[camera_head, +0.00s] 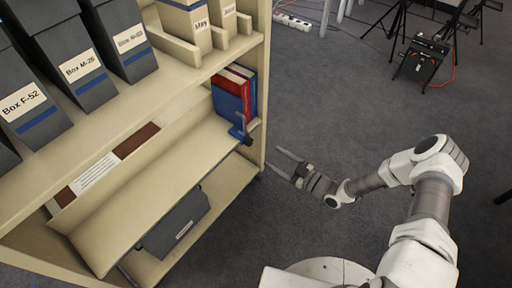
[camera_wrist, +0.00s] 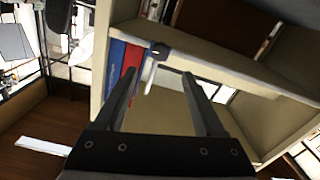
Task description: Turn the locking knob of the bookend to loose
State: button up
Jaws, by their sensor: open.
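The blue bookend (camera_head: 238,131) stands on the middle shelf near its right end, against the front of several red and blue books (camera_head: 232,97). A small dark knob (camera_head: 247,141) shows at its lower right; its turned position is too small to read. In the wrist view a dark blue knob-like part (camera_wrist: 159,48) with a pale lever below it lies ahead, between the fingertips in the picture. My gripper (camera_head: 271,157) is open and empty, outside the shelf to the right of the bookend, apart from it. It also shows in the wrist view (camera_wrist: 163,73).
The beige shelf unit (camera_head: 150,212) has an upright end post (camera_head: 266,85) close to my fingers. Grey archival boxes (camera_head: 80,70) stand on the top shelf, and a dark box (camera_head: 178,222) lies lower. Carpet (camera_head: 330,90) right of the shelf is open.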

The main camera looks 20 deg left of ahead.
aim_at(251, 143)
jog(key=b+x, duration=0.1)
jog(key=x, duration=0.8)
jog(key=shift+w+a+b, duration=0.1)
jog(key=shift+a+b, duration=0.05)
jog(key=shift+b, duration=0.15)
grip_shut()
